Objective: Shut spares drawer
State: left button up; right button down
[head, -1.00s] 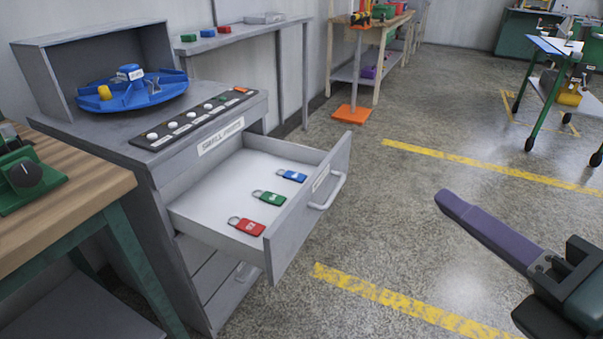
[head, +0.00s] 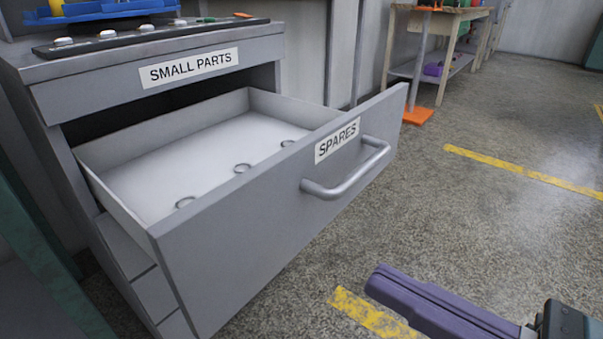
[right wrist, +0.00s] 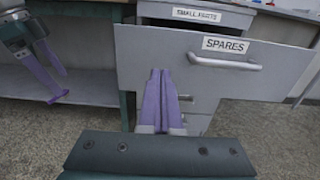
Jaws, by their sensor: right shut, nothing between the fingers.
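The spares drawer (head: 235,240) stands pulled out of the grey cabinet. Its front has a SPARES label (head: 337,140) and a bar handle (head: 345,182). Inside, only the metal loops of three tags (head: 242,168) show over the front. My right gripper (head: 378,278) is shut and empty, low in front of the drawer, below the handle and apart from it in the head view. In the right wrist view its purple fingers (right wrist: 160,75) point at the drawer front (right wrist: 265,95), left of the handle; contact cannot be told. My left gripper (right wrist: 58,83) appears open at the left.
The cabinet top (head: 150,55) carries a dark strip with several knobs and part of a blue object. The floor right of the drawer is clear, with yellow lines.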

aim_at(262, 211)
jog(key=x, duration=1)
jog(key=shift+w+b, duration=0.1)
jog(key=shift+b, duration=0.25)
jog(key=shift+w+a, duration=0.35)
jog(key=shift+a, duration=0.2)
jog(key=shift+w, duration=0.1)
